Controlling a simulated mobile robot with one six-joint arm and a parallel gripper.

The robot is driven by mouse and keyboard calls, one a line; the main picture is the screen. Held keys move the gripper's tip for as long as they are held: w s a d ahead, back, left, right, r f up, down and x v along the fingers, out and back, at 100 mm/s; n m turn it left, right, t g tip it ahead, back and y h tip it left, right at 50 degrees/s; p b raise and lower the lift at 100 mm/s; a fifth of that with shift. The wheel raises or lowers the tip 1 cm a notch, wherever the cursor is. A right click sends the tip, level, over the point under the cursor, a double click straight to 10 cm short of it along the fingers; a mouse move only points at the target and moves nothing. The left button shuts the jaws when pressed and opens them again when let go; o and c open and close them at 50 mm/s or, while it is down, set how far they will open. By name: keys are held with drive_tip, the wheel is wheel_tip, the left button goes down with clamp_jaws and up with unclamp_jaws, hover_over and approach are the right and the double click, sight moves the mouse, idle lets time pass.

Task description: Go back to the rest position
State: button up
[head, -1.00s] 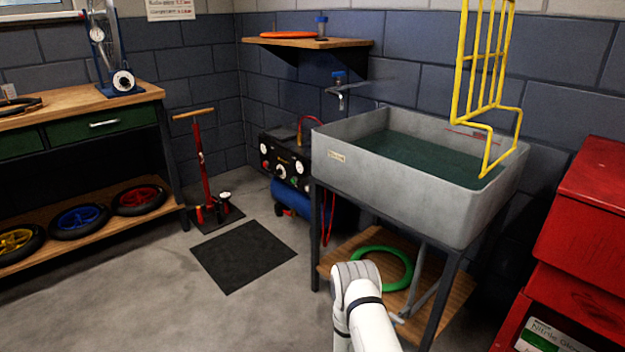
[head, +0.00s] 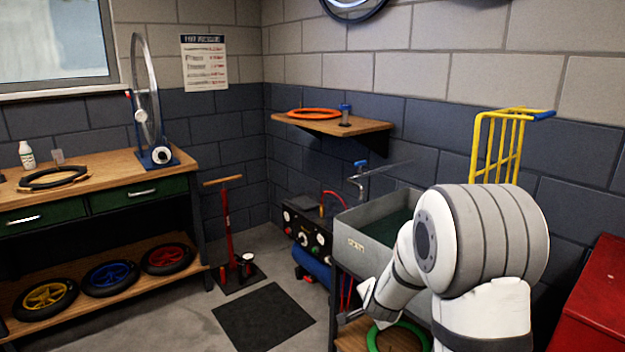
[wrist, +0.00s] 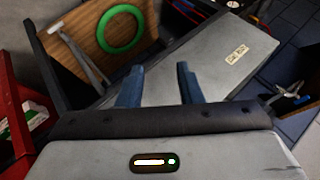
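My gripper (wrist: 159,78) is open and empty in the wrist view, with its two blue fingers well apart. Beyond the fingers is the outer wall of the grey sink (wrist: 205,72), whose pale label shows. In the head view my white arm is raised in front of the sink (head: 355,258) and covers much of it. The fingers cannot be made out there.
A green tyre (wrist: 121,29) lies on the wooden shelf (wrist: 85,22) under the sink. A red cabinet (head: 598,300) stands at the right and a yellow rack (head: 497,145) rises behind the arm.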

drive_tip(key=s+a+r+n+g+y+p, duration=0.2)
drive_tip(key=s+r+n+p, duration=0.25)
drive_tip(key=s+r, duration=0.65)
drive_tip(key=s+r+n+g+p, duration=0.2)
drive_tip(key=s+r+n+p, duration=0.2)
drive_tip(key=s+r, duration=0.3)
drive_tip(key=s+d+r+n+g+h+p, duration=0.1)
drive_tip(key=s+r+n+g+p, duration=0.1)
drive_tip(key=s+r, duration=0.6)
drive_tip(key=s+n+p, duration=0.1)
drive_tip(key=s+n, duration=0.1)
drive_tip(key=s, duration=0.4)
drive_tip(key=shift+s+d+p, duration=0.2)
drive_tip(key=shift+d+p, duration=0.1)
drive_tip(key=shift+p, duration=0.1)
drive_tip(key=shift+r, duration=0.1)
